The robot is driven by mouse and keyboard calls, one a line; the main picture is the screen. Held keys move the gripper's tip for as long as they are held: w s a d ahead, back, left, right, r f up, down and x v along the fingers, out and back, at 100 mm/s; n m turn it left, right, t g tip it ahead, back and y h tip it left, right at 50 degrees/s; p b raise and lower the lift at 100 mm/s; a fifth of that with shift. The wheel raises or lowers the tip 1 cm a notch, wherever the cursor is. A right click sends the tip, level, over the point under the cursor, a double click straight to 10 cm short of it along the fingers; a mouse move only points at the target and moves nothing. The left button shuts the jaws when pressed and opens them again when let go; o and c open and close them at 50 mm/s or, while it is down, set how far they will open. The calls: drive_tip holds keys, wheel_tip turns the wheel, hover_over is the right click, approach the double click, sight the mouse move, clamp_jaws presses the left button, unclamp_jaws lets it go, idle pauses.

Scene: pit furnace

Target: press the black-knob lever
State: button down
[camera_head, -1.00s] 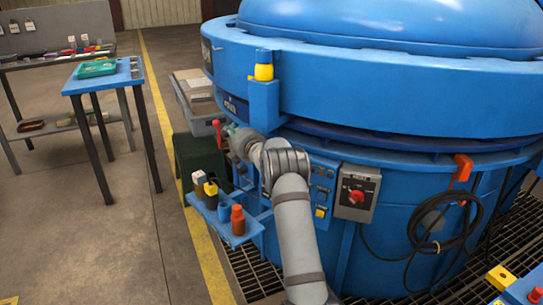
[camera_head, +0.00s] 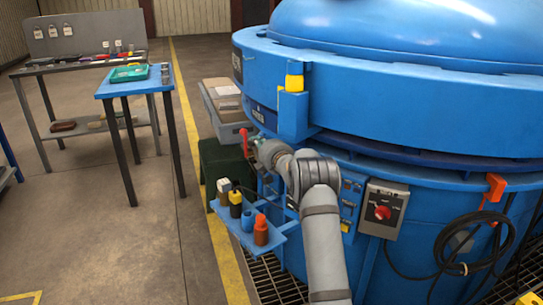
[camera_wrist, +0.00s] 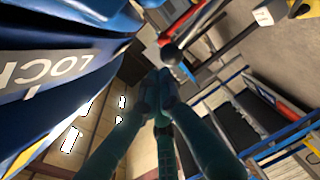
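The black knob (camera_wrist: 171,54) shows as a dark ball in the wrist view, just beyond and slightly right of my fingertips. A pale rod beside it runs toward the upper right. My gripper (camera_wrist: 156,88) has its teal fingers drawn together at the tips, with nothing seen between them. A small gap seems to separate the tips from the knob; contact cannot be told. In the head view my gripper (camera_head: 259,150) is at the left side of the blue furnace (camera_head: 400,110), beside a small red handle (camera_head: 245,141). The black knob cannot be made out there.
A blue shelf (camera_head: 270,243) with bottles, including an orange one (camera_head: 261,230), juts out below my arm. A red-knob switch box (camera_head: 383,209) and a coiled cable (camera_head: 462,245) are on the furnace's right. Grey bins (camera_head: 226,107) stand behind.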

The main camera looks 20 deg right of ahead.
drive_tip(key=s+r, duration=0.1)
drive_tip(key=s, duration=0.9)
